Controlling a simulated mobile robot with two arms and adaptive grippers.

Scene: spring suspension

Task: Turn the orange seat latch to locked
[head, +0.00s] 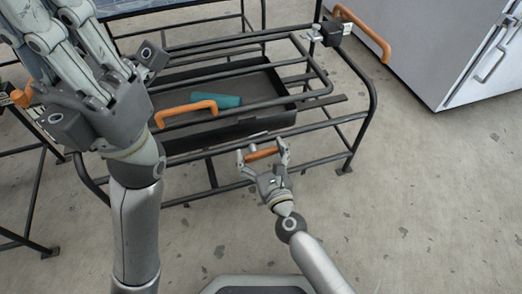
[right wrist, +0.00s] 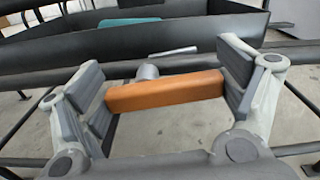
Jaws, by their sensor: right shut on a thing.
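The orange seat latch (head: 263,153) is a short bar at the near side of the black tube frame. My right gripper (head: 263,152) has its fingers at the two ends of the bar. In the right wrist view the latch (right wrist: 165,91) lies between the finger pads of the gripper (right wrist: 165,92), tilted slightly up to the right. A grey round pivot (right wrist: 148,71) shows behind it. My left gripper (head: 58,25) is raised at the upper left; its fingertips run out of the picture.
The black tube frame (head: 370,105) holds a dark tray (head: 270,93) with a teal item (head: 215,101) inside. A white cabinet (head: 440,45) stands at the upper right. The floor at right is clear.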

